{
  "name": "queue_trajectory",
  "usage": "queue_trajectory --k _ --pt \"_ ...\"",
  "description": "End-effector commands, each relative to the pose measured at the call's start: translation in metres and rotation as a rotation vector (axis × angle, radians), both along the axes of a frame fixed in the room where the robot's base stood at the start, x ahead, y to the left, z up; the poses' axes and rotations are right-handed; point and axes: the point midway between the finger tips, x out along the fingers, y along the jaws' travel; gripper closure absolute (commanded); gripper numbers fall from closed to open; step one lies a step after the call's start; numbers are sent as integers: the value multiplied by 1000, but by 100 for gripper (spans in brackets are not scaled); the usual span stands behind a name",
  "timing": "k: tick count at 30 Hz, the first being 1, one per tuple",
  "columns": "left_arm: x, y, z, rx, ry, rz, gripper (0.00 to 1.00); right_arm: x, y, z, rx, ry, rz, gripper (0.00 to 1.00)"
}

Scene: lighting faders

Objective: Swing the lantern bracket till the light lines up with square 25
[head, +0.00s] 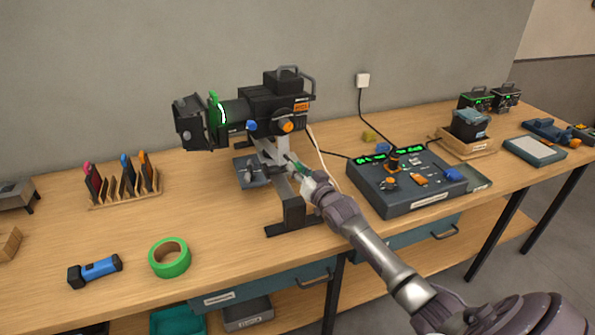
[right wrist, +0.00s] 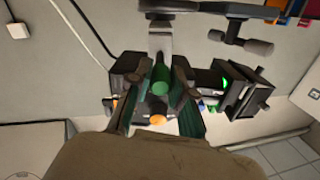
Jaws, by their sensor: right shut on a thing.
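The black lantern (head: 272,105) sits on a stand on the workbench, its front and flaps (head: 190,122) facing left. It also shows in the right wrist view, with its flaps (right wrist: 245,97) at the right. The grey bracket (head: 268,152) is below the lantern body. My right gripper (head: 300,170) reaches in from the lower right and is shut at the bracket, on what looks like its green handle (right wrist: 161,78). The fingers partly hide the grip. I see no numbered square and no light spot on the wall. My left gripper is not in view.
A control desk (head: 410,195) with faders and green displays stands right of the stand. Green tape (head: 169,257) and a blue torch (head: 95,270) lie at the front left. A rack of coloured sheets (head: 122,190) stands at the left. A cable runs to the wall socket (head: 362,80).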

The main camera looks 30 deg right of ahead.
Motion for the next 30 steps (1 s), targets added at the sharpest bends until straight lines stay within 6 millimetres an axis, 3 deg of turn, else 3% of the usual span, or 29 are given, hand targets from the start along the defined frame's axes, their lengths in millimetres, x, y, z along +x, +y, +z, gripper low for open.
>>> queue_trajectory --k 9,10,14,24,30 --pt "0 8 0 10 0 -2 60 0 -3 2 -1 -2 -1 100" --pt "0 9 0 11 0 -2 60 0 -3 2 -1 -2 -1 74" --pt "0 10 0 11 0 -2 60 0 -3 1 -1 -1 -1 54" --pt "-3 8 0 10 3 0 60 -3 -1 -1 0 2 1 54" --pt "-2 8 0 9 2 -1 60 -29 1 -2 0 4 1 54"
